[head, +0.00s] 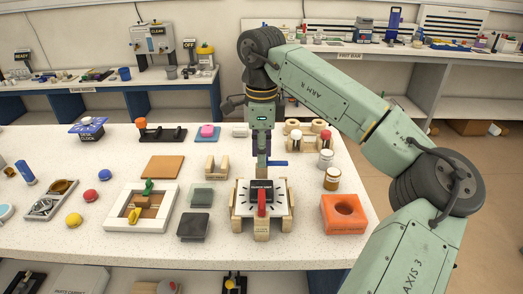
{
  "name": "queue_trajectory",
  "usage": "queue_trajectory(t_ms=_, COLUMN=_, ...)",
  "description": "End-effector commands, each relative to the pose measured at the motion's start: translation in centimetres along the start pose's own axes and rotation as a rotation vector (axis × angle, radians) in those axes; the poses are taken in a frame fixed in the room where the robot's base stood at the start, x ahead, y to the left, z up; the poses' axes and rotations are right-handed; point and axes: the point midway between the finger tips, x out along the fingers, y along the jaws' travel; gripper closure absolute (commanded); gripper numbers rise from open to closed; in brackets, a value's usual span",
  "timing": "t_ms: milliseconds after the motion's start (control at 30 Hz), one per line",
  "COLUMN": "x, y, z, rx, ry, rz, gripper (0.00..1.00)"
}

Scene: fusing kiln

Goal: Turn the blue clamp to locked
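A small blue bar (277,163), which looks like the clamp's handle, lies level just behind a wooden-framed white block (244,206). The block has a dark top with small lettering and a red upright piece at its front. My gripper (263,160) points straight down behind this block, with its tip right beside the left end of the blue bar. I cannot tell whether it touches the bar. The fingers are narrow and seen edge-on, so the gap between them is not clear. The clamp's base and any lock marking are hidden or too small to read.
An orange block with a round hole (344,212) stands at the right, near jars (332,178). A wooden rack (307,135) is behind the jars. Dark pads (194,226) and a white-framed tray (119,222) lie left. My arm spans the right side.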

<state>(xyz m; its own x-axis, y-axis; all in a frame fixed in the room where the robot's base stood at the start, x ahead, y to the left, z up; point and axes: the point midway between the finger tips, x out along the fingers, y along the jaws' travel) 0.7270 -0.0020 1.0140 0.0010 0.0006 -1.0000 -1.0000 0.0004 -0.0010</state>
Motion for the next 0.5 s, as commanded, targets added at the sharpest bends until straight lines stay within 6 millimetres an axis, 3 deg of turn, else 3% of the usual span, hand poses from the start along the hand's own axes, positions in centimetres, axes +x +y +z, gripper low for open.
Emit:
queue_trajectory(t_ms=433, x=-0.05, y=0.00, z=0.00, rx=0.000, ry=0.000, rz=0.000, gripper=1.00)
queue_trajectory(t_ms=500, x=-0.05, y=0.00, z=0.01, rx=0.000, ry=0.000, rz=0.000, gripper=1.00)
